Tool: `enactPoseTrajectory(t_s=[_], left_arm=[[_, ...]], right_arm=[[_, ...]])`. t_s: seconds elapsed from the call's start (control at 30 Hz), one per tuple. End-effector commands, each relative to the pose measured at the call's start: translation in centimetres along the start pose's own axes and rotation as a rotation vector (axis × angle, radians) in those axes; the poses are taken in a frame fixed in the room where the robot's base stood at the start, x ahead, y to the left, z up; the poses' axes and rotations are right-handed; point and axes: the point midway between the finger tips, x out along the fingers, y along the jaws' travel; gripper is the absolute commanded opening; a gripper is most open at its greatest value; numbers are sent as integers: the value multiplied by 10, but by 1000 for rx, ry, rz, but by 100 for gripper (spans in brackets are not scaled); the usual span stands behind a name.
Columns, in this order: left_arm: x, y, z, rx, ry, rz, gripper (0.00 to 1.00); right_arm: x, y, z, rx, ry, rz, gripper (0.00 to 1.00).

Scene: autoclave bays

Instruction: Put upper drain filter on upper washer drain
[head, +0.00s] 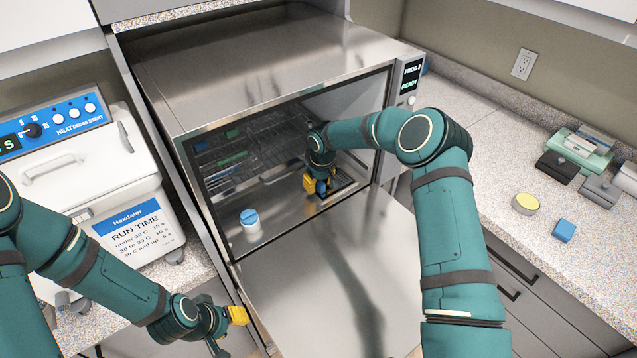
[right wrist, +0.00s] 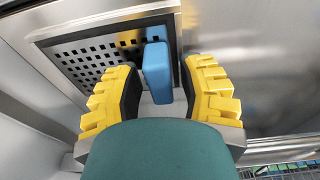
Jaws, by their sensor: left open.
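In the right wrist view a blue block-like handle (right wrist: 157,70) stands at a dark-framed perforated square plate (right wrist: 100,58), which I take to be the upper drain filter at the upper washer drain. I cannot tell filter from drain under it. My right gripper (right wrist: 163,95) is open, its yellow fingers on either side of the handle with gaps showing. In the head view my right gripper (head: 318,187) is low inside the washer chamber, beside a dark square (head: 347,187) in its floor. My left gripper (head: 228,318) is open and empty, outside at lower left.
The open washer (head: 270,75) has its door folded down (head: 320,280). A white container with blue top (head: 250,222) stands at the chamber's front left. Wire racks (head: 225,165) are behind it. A yellow-topped round piece (head: 525,204) and blue block (head: 564,230) lie on the right counter.

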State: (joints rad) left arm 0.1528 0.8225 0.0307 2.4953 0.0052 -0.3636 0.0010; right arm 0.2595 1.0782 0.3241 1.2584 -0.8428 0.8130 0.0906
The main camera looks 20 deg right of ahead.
Motion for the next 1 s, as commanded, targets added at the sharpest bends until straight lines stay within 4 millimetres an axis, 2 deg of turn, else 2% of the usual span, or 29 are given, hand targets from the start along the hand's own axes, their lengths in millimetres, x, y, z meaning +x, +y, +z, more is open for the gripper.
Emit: enactPoseTrajectory(t_s=[0.23, 0.5, 0.7, 1.0], left_arm=[[-4, 1, -1, 0, 0, 1, 39], [0, 0, 0, 0, 0, 0, 39], [1, 0, 0, 0, 0, 0, 39], [1, 0, 0, 0, 0, 0, 39]], right_arm=[[-8, 0, -1, 0, 2, 1, 39], [-51, 0, -1, -1, 3, 2, 39], [-73, 0, -1, -1, 1, 1, 39], [-78, 0, 0, 0, -1, -1, 39]])
